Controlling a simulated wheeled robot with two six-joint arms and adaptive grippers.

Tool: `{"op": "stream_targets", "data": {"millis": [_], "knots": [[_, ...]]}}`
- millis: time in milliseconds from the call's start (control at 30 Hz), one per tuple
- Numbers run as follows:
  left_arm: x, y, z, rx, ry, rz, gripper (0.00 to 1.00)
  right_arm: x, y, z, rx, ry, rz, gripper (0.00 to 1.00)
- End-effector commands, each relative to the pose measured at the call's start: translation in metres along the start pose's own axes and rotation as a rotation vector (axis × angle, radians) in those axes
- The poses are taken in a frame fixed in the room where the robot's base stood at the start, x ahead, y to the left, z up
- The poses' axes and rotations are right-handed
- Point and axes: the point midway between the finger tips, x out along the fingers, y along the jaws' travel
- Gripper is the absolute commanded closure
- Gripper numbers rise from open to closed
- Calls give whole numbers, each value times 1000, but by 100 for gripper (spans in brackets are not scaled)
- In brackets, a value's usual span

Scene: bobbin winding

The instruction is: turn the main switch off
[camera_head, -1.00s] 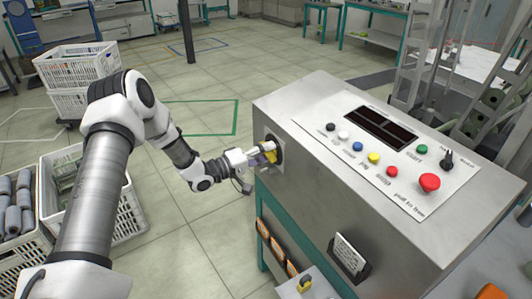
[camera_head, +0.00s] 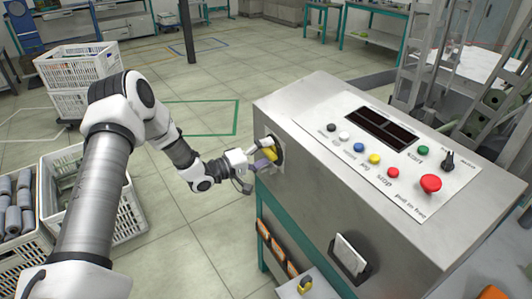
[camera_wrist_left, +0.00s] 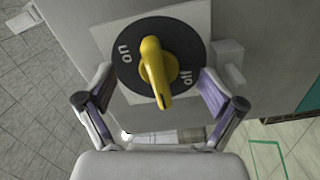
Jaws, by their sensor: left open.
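The main switch has a yellow handle (camera_wrist_left: 155,70) on a round black dial (camera_wrist_left: 190,50) marked "on" and "off", on the side of the grey machine cabinet (camera_head: 330,180). In the left wrist view, "on" is at the upper left and "off" at the lower right. The handle's marked end points toward the bottom of that view, at neither word. My left gripper (camera_wrist_left: 158,100) is open, with one finger on each side of the handle and visible gaps. In the head view the handle (camera_head: 271,153) shows between the fingers (camera_head: 262,153). My right gripper is out of view.
The cabinet's sloping top has a panel with colored buttons, a red push button (camera_head: 430,184) and a black selector (camera_head: 448,160). White crates (camera_head: 125,215) stand on the floor at left. A paper holder (camera_head: 350,256) is on the cabinet front.

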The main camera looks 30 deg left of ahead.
Motion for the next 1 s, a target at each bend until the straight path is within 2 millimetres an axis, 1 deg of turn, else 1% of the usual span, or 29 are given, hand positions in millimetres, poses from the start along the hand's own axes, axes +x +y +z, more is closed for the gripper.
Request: {"op": "stream_targets", "data": {"millis": [67, 133, 500, 600, 700, 1000], "knots": [[-6, 1, -1, -2, 1, -3, 6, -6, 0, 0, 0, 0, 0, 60], [-16, 4, -2, -3, 1, -3, 6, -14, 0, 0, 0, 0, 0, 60], [-78, 4, -2, -4, 2, -3, 6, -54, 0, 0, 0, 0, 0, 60], [-88, 3, -1, -1, 0, -1, 6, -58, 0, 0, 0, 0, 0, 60], [-91, 0, 0, 0, 0, 0, 6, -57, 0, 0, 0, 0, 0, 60], [-90, 0, 0, 0, 0, 0, 6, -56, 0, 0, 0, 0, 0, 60]]}}
